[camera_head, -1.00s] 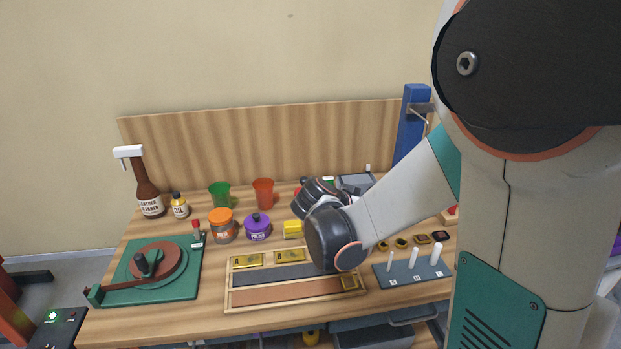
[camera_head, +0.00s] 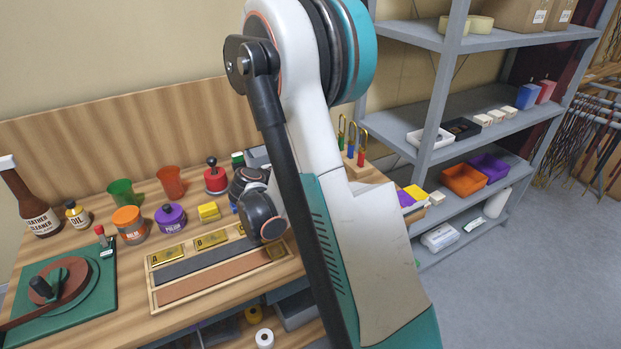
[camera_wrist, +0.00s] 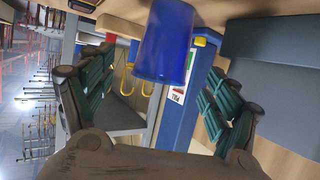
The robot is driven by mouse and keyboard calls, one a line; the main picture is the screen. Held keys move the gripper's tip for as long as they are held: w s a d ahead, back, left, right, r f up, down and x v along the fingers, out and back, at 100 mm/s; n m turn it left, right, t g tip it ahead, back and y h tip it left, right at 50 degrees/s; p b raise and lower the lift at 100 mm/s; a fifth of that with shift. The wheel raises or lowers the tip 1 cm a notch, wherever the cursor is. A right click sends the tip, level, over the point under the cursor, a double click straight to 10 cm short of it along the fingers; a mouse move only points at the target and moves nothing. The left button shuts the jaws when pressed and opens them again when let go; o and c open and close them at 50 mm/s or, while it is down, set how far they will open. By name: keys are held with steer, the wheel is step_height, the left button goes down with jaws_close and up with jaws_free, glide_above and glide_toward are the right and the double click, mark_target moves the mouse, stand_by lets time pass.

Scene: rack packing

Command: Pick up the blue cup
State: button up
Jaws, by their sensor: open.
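The blue cup (camera_wrist: 165,42) shows large at the top middle of the wrist view. My gripper (camera_wrist: 158,75) is open, with its green ribbed fingers spread to the left and right of the cup. The cup lies beyond or between the fingertips; I cannot tell its exact depth, and no contact shows. In the head view my arm covers the gripper and the cup cannot be made out.
A green cup (camera_head: 121,193) and an orange-red cup (camera_head: 171,182) stand on the wooden bench near several jars. A wooden tray (camera_head: 154,296) lies in front. A grey shelf rack (camera_head: 437,105) stands at right, with open floor (camera_head: 560,260) before it.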

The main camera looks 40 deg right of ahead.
steer(key=shift+b+x, duration=1.05)
steer(key=shift+x, duration=1.8)
steer(key=shift+a, duration=0.15)
steer(key=c, duration=1.1)
